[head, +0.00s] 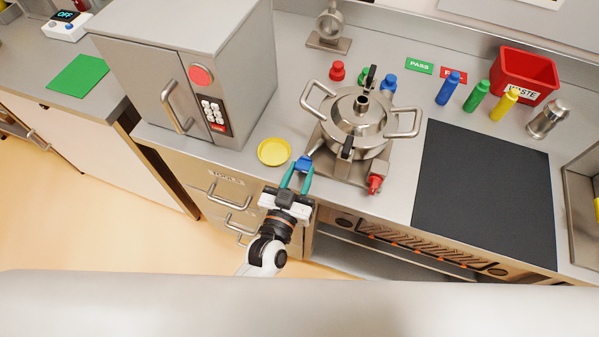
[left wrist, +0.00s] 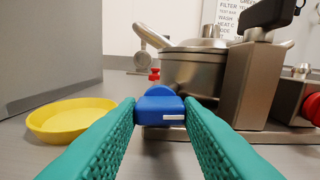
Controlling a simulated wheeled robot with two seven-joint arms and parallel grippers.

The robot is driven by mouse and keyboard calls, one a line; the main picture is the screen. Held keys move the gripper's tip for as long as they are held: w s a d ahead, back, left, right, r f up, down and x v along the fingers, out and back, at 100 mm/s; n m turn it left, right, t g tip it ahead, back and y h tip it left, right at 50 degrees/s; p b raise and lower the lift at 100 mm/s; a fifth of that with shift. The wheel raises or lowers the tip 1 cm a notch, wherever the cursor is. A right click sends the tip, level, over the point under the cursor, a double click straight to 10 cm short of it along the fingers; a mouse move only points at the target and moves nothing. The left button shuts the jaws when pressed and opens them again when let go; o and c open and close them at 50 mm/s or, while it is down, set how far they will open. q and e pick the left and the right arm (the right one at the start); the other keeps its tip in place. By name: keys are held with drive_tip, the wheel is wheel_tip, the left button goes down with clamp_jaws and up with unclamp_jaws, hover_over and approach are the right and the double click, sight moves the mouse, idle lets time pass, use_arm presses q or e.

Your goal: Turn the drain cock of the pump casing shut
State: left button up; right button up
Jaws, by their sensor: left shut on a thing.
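The steel pot-shaped casing (head: 357,122) stands on a metal base (head: 328,163) on the counter, with two side handles and dark clamps. A blue handle (head: 303,162) sits at the base's left front; in the left wrist view the blue handle (left wrist: 160,105) has a white mark facing me. I cannot tell for sure that it is the drain cock. My left gripper (head: 299,173) has its green fingers shut on both sides of the blue handle. A red knob (head: 375,184) is at the base's right front corner. My right gripper is not in view.
A yellow dish (head: 274,151) lies just left of the blue handle. A steel cabinet (head: 190,85) stands further left. A dark mat (head: 484,185) lies right of the base. Several coloured bottles and a red waste bin (head: 525,73) stand behind it.

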use_arm(q)
drive_tip(key=n, duration=0.3)
drive_tip(key=shift+n+p, duration=0.3)
drive_tip(key=shift+p, duration=0.1)
drive_tip(key=shift+n, duration=1.3)
drive_tip(key=o, duration=1)
drive_tip(key=shift+b+v, duration=0.9)
drive_tip(key=shift+v, duration=5.1)
drive_tip(key=shift+c, duration=0.5)
